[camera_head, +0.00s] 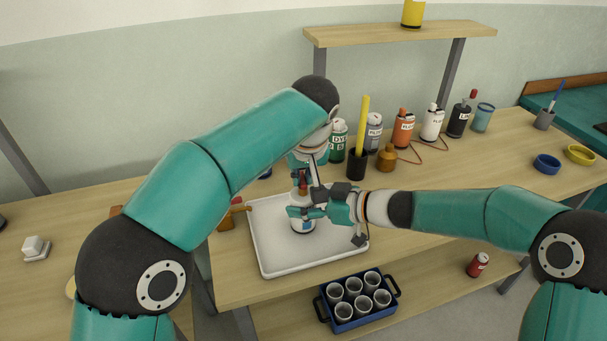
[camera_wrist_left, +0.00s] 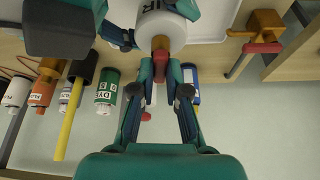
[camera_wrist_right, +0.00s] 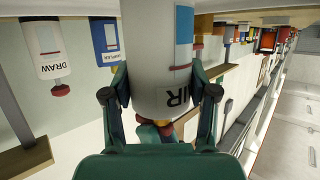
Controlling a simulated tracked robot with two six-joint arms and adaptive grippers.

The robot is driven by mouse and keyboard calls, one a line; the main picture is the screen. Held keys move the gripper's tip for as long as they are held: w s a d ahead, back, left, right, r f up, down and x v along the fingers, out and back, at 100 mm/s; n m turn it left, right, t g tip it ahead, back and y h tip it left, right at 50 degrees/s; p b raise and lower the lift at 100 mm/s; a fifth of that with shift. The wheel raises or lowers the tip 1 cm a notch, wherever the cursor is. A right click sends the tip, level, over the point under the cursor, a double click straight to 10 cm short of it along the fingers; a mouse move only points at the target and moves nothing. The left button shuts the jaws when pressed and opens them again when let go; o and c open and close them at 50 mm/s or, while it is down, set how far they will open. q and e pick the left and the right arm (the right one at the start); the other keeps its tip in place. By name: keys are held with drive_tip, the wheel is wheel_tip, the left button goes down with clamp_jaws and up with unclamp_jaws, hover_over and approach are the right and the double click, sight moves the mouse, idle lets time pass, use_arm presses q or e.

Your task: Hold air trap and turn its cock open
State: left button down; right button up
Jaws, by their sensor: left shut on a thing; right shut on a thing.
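The air trap (camera_head: 302,225) is a white bottle, upright over the white tray. It fills the middle of the right wrist view (camera_wrist_right: 158,55), where part of its label shows. My right gripper (camera_head: 314,211) is shut around its body from the right. The trap's top has a brass neck (camera_wrist_left: 160,44) and a red cock (camera_head: 303,187). My left gripper (camera_head: 304,178) comes down from above and is shut at the cock, its fingers close together around it in the left wrist view (camera_wrist_left: 162,70). The fingers hide much of the cock, so its angle is unclear.
The white tray (camera_head: 270,262) lies under both grippers. A brass valve with a red handle (camera_head: 231,213) stands at its left. A blue crate (camera_head: 345,325) of cups is below in front.

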use_arm(q)
drive_tip(key=shift+n, duration=0.5)
drive_tip(key=c, duration=1.2)
unclamp_jaws()
drive_tip(key=shift+o, duration=0.2)
drive_tip(key=shift+r, duration=0.1)
drive_tip(key=v, duration=1.1)
drive_tip(key=shift+d+r, duration=0.2)
drive_tip(key=shift+r, duration=0.15)
drive_tip(key=shift+s, duration=0.15)
